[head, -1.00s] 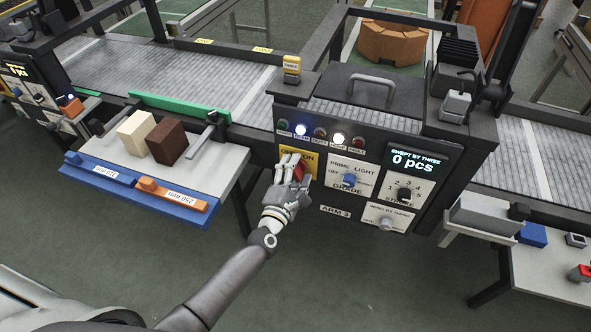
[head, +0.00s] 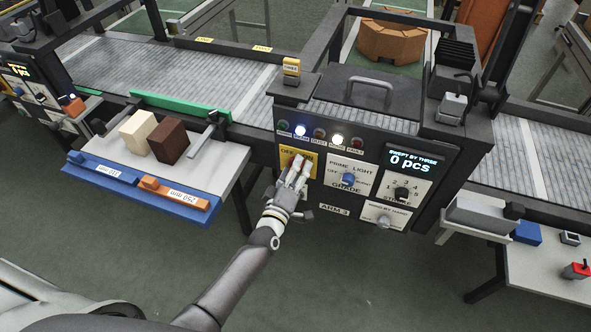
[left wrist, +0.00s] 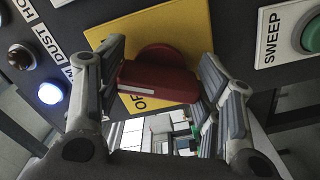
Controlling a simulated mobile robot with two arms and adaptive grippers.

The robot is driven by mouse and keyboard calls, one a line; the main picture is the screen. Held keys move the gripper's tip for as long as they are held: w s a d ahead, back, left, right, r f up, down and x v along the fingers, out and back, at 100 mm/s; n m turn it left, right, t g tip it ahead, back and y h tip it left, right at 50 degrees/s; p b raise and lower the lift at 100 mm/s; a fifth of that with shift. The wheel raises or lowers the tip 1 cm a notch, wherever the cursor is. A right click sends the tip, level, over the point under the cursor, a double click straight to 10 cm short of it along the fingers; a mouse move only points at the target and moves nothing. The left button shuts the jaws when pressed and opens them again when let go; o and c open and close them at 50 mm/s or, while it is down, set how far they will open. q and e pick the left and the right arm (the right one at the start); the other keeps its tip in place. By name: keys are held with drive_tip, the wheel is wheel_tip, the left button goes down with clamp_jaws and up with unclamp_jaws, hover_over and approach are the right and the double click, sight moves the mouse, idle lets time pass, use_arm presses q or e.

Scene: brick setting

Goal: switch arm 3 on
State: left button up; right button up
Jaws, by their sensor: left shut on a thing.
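The arm 3 panel (head: 330,208) is a dark box face with a yellow OFF/ON plate (head: 286,153). My left gripper (head: 297,172) is at this plate and mostly hides its red rotary knob in the head view. In the left wrist view the red knob (left wrist: 158,83) sits on the yellow plate (left wrist: 180,32), its bar lying nearly across the picture with a pale line near the left end. My fingers (left wrist: 162,60) are on both sides of the bar, shut on it. The plate's lettering is partly covered. My right gripper is out of view.
The panel also has a blue prime light knob (head: 348,179), a black stroke dial (head: 401,193) and a display (head: 411,162) reading 0 pcs. A table with bricks (head: 169,142) stands left.

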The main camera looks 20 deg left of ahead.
use_arm(q)
drive_tip(key=shift+f+m, duration=0.1)
drive_tip(key=shift+m, duration=1.5)
drive_tip(key=o, duration=1)
drive_tip(key=s, duration=1.2)
drive_tip(key=shift+a, duration=0.25)
